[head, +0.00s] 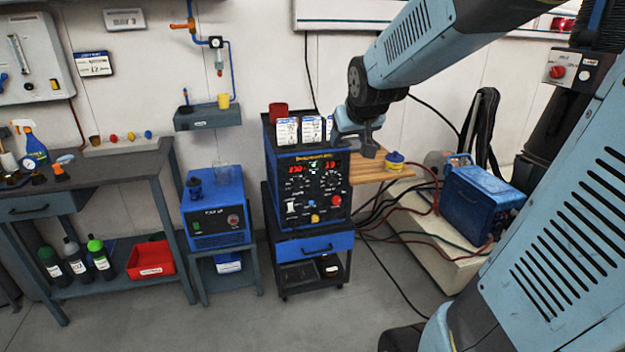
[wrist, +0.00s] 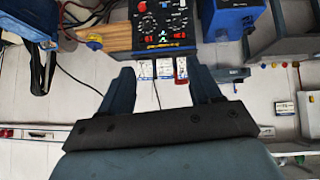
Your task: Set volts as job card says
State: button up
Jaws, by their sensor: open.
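The welder (head: 309,193) is a black-faced, blue-sided unit on a cart, with two red digital displays, the left like 130 or 150 and the right like 19. Below them are several knobs, a white switch (head: 291,207) and a red button. White cards (head: 287,131) with blue headers stand on its top; their writing is too small to read. My gripper (head: 357,146) is open and empty by the welder's upper right corner. In the wrist view (wrist: 163,84) the cards appear between and beyond its fingers.
A red cup (head: 278,112) stands behind the cards. A blue box (head: 216,208) stands left. Cables and another blue unit (head: 480,198) lie right. Floor in front is clear.

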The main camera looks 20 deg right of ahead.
aim_at(333, 182)
jog(key=w+d+f+t, duration=0.2)
jog(key=w+d+f, duration=0.2)
jog(key=w+f, duration=0.65)
jog(key=w+d+f+t, duration=0.3)
jog(key=w+f, duration=0.3)
jog(key=w, duration=0.9)
jog(key=w+d+f+t+y, duration=0.1)
jog(key=w+d+f+t, duration=0.15)
jog(key=f, duration=0.85)
jog(key=w+d+f+t, duration=0.1)
jog(key=d+f+t, duration=0.15)
jog(key=f, duration=0.85)
jog(key=shift+g, duration=0.3)
jog(key=w, duration=1.4)
jog(key=shift+d+f, duration=0.15)
jog(key=shift+d, duration=0.1)
jog(key=shift+s, duration=0.1)
jog(key=c, duration=1)
